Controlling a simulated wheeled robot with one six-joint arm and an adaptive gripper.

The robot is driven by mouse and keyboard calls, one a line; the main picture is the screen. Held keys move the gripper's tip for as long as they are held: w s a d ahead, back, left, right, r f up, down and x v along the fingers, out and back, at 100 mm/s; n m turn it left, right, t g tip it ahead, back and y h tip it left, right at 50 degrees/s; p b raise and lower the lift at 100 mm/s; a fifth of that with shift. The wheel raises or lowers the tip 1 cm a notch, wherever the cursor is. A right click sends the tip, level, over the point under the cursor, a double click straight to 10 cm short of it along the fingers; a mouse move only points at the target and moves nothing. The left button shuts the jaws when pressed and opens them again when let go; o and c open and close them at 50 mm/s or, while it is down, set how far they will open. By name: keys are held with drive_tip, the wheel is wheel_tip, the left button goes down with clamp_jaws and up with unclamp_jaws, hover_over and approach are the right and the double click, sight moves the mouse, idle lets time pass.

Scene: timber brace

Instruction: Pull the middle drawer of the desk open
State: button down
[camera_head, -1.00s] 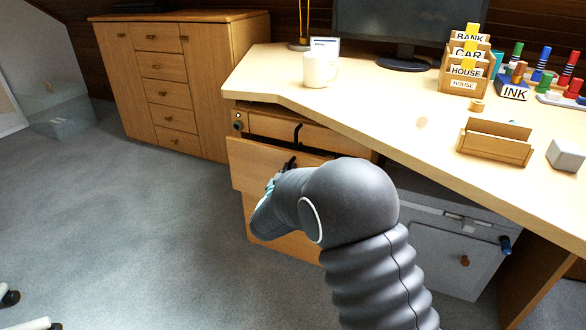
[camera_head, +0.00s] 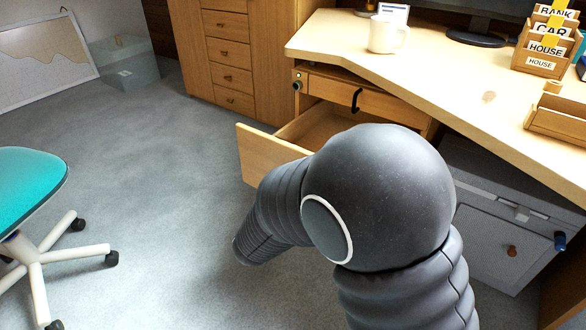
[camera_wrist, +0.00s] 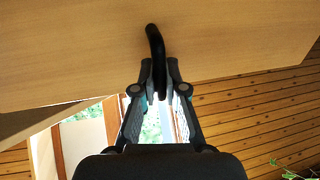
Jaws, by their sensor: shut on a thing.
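The desk (camera_head: 420,70) stands at the right in the head view. Its middle drawer (camera_head: 262,153) stands well out from the desk, and part of its inside shows. The closed top drawer (camera_head: 345,92) with a black handle is above it. In the wrist view the wooden drawer front (camera_wrist: 80,50) fills the upper part, with a curved black handle (camera_wrist: 154,42) on it. My gripper (camera_wrist: 158,82) is shut on the lower end of this handle. In the head view my arm hides the gripper, the handle and the right part of the drawer.
A teal swivel chair (camera_head: 30,190) stands on the carpet at the left. A wooden cabinet (camera_head: 230,60) stands behind. A grey cabinet (camera_head: 490,220) is under the desk at the right. Carpet (camera_head: 150,190) is free between chair and drawer. A white mug (camera_head: 386,34) stands on the desk.

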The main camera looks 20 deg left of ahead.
drive_tip(key=shift+s+a, duration=0.15)
drive_tip(key=shift+s, duration=0.45)
drive_tip(key=c, duration=1.2)
unclamp_jaws()
drive_tip(key=s, duration=1.2)
drive_tip(key=shift+a, duration=0.15)
